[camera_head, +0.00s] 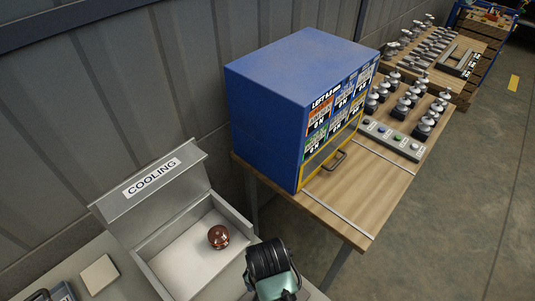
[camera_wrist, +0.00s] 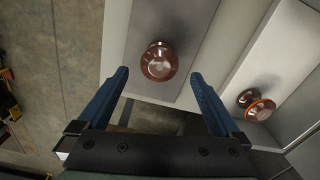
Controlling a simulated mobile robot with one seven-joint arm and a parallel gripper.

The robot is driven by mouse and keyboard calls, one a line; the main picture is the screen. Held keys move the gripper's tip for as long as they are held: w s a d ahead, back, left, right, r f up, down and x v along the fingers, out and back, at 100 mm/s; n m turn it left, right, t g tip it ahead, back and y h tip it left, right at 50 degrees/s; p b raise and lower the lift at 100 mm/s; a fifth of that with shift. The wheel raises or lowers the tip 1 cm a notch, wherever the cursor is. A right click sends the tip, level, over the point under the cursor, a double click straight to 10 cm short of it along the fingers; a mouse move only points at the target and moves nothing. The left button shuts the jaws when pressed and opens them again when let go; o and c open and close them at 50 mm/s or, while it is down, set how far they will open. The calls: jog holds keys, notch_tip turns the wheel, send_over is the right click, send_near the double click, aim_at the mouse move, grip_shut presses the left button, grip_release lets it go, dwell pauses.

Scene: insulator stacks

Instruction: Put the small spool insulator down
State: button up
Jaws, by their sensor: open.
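My gripper (camera_wrist: 160,76) is open in the wrist view, its two blue fingers apart. A reddish-brown, glossy spool insulator (camera_wrist: 159,61) stands on a grey strip just beyond the fingertips, roughly centred between them; nothing is gripped. I cannot tell how far it is from the fingers in depth. A second brown insulator (camera_wrist: 255,104) sits at the right, inside a pale-walled box. In the head view one brown insulator (camera_head: 218,237) is in the open cooling box (camera_head: 152,267). My arm's dark end covers the spot beside that box, and the fingers are hidden there.
The cooling box's lid (camera_head: 150,185) stands open against the wall side. A beige block (camera_head: 100,275) lies left of the box. A blue cabinet (camera_head: 275,95) stands on a wooden table (camera_head: 345,205) with several insulators behind it. Open floor lies at the right.

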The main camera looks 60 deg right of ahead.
notch_tip(320, 180, up, 5)
jog(key=shift+f, duration=0.1)
jog(key=w+d+r+n+t+h, duration=0.25)
jog(key=w+r+n+t, duration=0.2)
jog(key=w+r, duration=0.8)
jog(key=w+a+r+n+t+h, duration=0.1)
jog(key=w+a+r+n+t, duration=0.2)
jog(key=w+r+t, duration=0.5)
jog(key=w+a+r+n+t+h, duration=0.1)
jog(key=w+a+r+n, duration=0.3)
jog(key=r, duration=0.8)
jog(key=w+a+r+n+t, duration=0.1)
jog(key=a+r+t, duration=0.2)
jog(key=r, duration=0.5)
jog(key=w+a+r+n+t, duration=0.1)
jog(key=a+r+t, duration=0.25)
jog(key=r, duration=0.45)
jog(key=s+a+r+n+t+y, duration=0.2)
jog(key=s+a+r+t, duration=0.1)
jog(key=r, duration=0.5)
jog(key=s+a+r+n+t+y, duration=0.2)
jog(key=s+a+r+n+t, duration=0.1)
jog(key=s+a+r, duration=0.3)
notch_tip(320, 180, up, 4)
jog(key=shift+s+a+f+t, duration=0.25)
jog(key=shift+s+t, duration=0.45)
jog(key=shift+s, duration=0.35)
